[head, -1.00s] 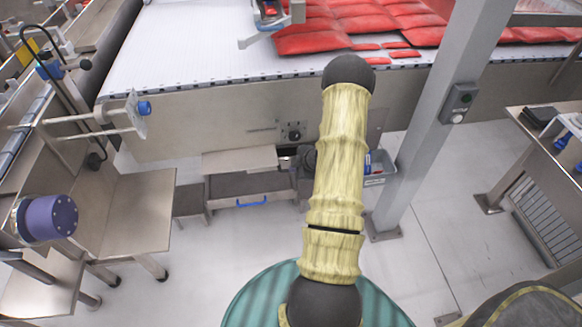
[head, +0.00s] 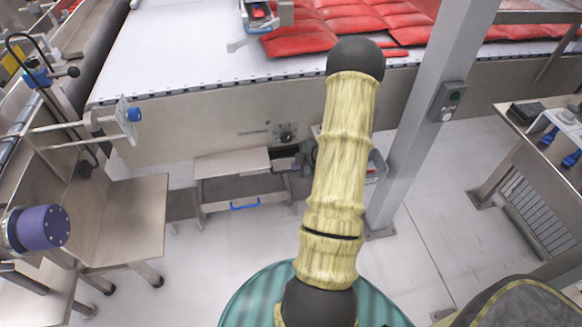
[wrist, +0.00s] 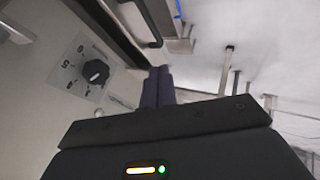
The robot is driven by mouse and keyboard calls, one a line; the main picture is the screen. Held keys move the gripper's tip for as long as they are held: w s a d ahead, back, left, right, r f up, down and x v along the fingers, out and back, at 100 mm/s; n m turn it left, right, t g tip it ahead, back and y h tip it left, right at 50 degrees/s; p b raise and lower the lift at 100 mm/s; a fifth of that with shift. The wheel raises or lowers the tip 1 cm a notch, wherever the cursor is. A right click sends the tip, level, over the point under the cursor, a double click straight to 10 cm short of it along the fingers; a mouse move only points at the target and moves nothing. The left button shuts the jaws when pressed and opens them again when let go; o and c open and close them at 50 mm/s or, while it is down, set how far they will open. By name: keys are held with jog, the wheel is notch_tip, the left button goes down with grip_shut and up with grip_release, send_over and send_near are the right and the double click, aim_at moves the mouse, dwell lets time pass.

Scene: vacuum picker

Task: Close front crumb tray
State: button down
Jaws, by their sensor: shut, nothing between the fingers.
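The front crumb tray (head: 243,190) is low under the conveyor's front panel in the head view. It has a dark top surface, a lighter front edge and a blue handle (head: 245,205), and projects into the room below a flat steel plate (head: 232,163). My gripper (wrist: 158,86) shows in the wrist view with its two dark fingers together and nothing between them. They point along the panel near a black control knob (wrist: 96,72). In the head view, the gripper is mostly hidden behind my arm, right of the tray. I cannot see it touching the tray.
The conveyor (head: 200,60) carries red packs (head: 300,40). A grey post (head: 425,120) stands right of my arm, with a small bin (head: 375,167) beside it. A steel table (head: 125,215) stands at left. The floor in front of the tray is clear.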

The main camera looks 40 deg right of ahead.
jog(key=s+d+f+n+t+y+b, duration=0.1)
jog(key=f+n+t+b, duration=0.3)
jog(key=b, duration=1.1)
jog(key=s+d+f+n+t+y+b, duration=0.1)
jog(key=s+f+n+t+y+b, duration=0.2)
jog(key=b, duration=1.2)
notch_tip(320, 180, down, 3)
jog(key=n+t, duration=0.2)
jog(key=n, duration=0.1)
jog(key=shift+s+d+r+t, duration=0.15)
jog(key=shift+s+d+t, duration=0.15)
jog(key=shift+s, duration=0.05)
jog(key=shift+w, duration=0.1)
jog(key=b, duration=0.5)
send_near(276, 162)
jog(key=w+a, duration=0.2)
jog(key=a, duration=0.1)
jog(key=w, duration=0.1)
jog(key=w+d+b, duration=0.1)
jog(key=w, duration=0.1)
jog(key=shift+w, duration=0.25)
jog(key=shift+d+r, duration=0.1)
